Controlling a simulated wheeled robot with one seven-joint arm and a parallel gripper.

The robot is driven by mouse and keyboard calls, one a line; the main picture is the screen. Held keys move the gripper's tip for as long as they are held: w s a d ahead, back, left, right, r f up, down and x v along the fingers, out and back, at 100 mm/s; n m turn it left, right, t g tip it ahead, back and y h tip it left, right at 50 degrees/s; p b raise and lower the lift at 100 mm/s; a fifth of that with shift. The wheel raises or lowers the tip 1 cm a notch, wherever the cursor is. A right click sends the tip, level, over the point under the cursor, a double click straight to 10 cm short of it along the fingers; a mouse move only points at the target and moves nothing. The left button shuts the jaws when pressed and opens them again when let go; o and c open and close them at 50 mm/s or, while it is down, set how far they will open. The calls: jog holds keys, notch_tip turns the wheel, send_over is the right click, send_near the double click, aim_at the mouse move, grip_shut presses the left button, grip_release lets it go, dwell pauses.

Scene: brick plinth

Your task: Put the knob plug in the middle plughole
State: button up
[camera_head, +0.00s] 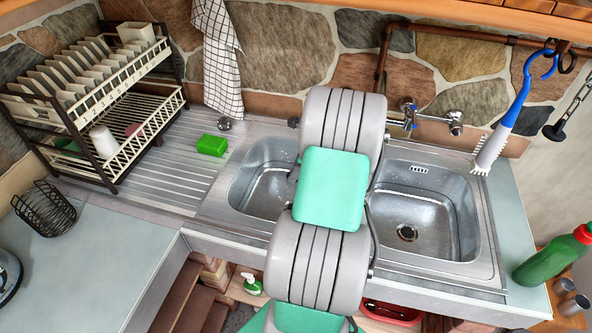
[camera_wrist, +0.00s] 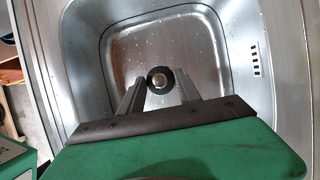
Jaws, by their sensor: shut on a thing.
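In the wrist view my gripper (camera_wrist: 160,90) reaches down over a steel basin (camera_wrist: 205,50). Its two grey fingers are around a small round thing with a dark rim and a pale metal centre, which looks like the knob plug (camera_wrist: 159,79). The plughole under it cannot be made out. In the head view my arm hides the gripper and the plug. The sink has a left basin (camera_head: 245,195), partly covered by my arm, and a right basin (camera_head: 455,195) with an open plughole (camera_head: 407,232). I cannot tell which plughole is the middle one.
A ribbed draining board (camera_head: 170,185) with a green sponge (camera_head: 212,145) lies left of the basins. A dish rack (camera_head: 95,100) stands beyond it. Taps (camera_head: 410,115) stand behind the sink. A brush (camera_head: 505,130) and green bottle (camera_head: 550,255) are at the right.

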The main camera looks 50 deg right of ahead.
notch_tip(320, 180, down, 12)
jog(key=b, duration=1.1)
jog(key=shift+r, duration=0.2)
jog(key=shift+f+b, duration=0.5)
jog(key=shift+f, duration=1.4)
jog(key=shift+p, duration=0.45)
jog(key=shift+f, duration=0.4)
jog(key=o, duration=1.4)
jog(key=shift+o, duration=0.2)
